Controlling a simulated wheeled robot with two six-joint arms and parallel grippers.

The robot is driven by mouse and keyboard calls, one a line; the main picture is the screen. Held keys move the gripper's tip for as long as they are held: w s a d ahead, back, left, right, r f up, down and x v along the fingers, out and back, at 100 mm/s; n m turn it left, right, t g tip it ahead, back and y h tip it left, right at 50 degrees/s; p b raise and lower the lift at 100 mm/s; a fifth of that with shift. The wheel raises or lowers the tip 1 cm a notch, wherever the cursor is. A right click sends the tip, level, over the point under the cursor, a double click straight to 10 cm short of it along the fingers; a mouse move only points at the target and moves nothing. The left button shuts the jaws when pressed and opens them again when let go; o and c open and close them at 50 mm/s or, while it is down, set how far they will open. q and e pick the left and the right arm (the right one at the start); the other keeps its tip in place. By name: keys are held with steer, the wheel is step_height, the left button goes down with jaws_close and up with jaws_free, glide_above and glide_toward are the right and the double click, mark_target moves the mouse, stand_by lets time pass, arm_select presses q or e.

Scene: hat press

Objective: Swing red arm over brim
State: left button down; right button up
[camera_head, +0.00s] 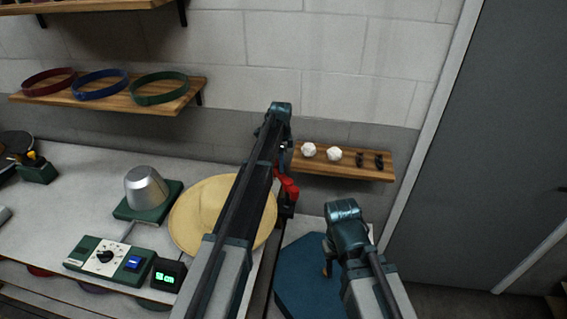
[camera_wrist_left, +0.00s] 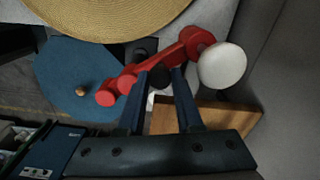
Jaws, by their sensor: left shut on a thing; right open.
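The red arm (camera_wrist_left: 160,68) shows in the left wrist view, with a white round pad (camera_wrist_left: 222,66) at one end. Part of it shows in the head view (camera_head: 288,187), just right of the straw hat. My left gripper (camera_wrist_left: 158,88) is shut on the red arm near its middle. The straw hat (camera_head: 187,232) lies with its wide brim flat, partly hidden behind my left arm. Its brim (camera_wrist_left: 105,18) also shows at the top of the left wrist view, beside the red arm. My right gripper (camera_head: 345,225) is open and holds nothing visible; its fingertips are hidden.
A silver dome (camera_head: 146,188) on a green base stands left of the hat. A control box (camera_head: 100,258) and a green-lit display (camera_head: 167,275) stand in front. A blue panel (camera_head: 300,275) lies by my right arm. A wooden shelf (camera_head: 345,172) sits behind.

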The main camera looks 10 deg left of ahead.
arm_select(q)
steer(key=s+a+n, duration=0.1)
steer(key=s+n, duration=0.5)
steer(key=n, duration=0.8)
steer(key=shift+s+a, duration=0.2)
steer(key=shift+a, duration=0.2)
steer(key=shift+n, duration=0.3)
steer(key=c, duration=0.8)
jaws_free()
steer(key=shift+c, duration=0.2)
steer(key=shift+r, duration=0.15)
step_height(320, 180, up, 14)
steer(key=p, duration=1.3)
steer(key=shift+f+p, duration=0.25)
steer(key=shift+p, duration=0.15)
